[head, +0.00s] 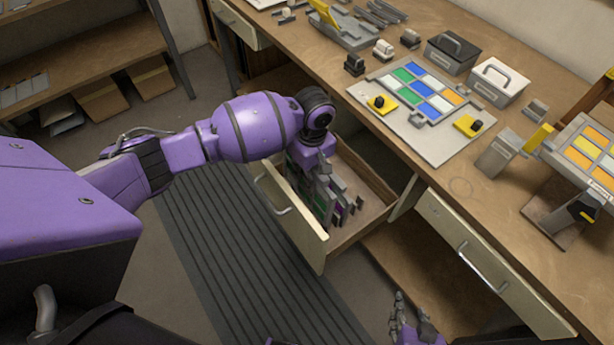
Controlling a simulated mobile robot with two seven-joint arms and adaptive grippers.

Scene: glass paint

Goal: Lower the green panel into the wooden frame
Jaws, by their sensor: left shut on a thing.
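My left gripper (328,200) reaches down into the open drawer (372,192), among several thin upright panels. It is shut on a panel there, mostly hidden by the fingers, so I cannot tell its colour. Green and purple panel edges (341,214) show around the fingers. I cannot make out a clearly wooden frame. My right gripper (412,316) is at the bottom edge, partly cut off, its fingers apart with nothing visible between them.
A dark box (448,54) and a white box (497,82) with handles stand behind the board. A stand with yellow and orange panels (588,152) is at the right. A closed drawer (480,262) is right of the open one. Bench front centre is clear.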

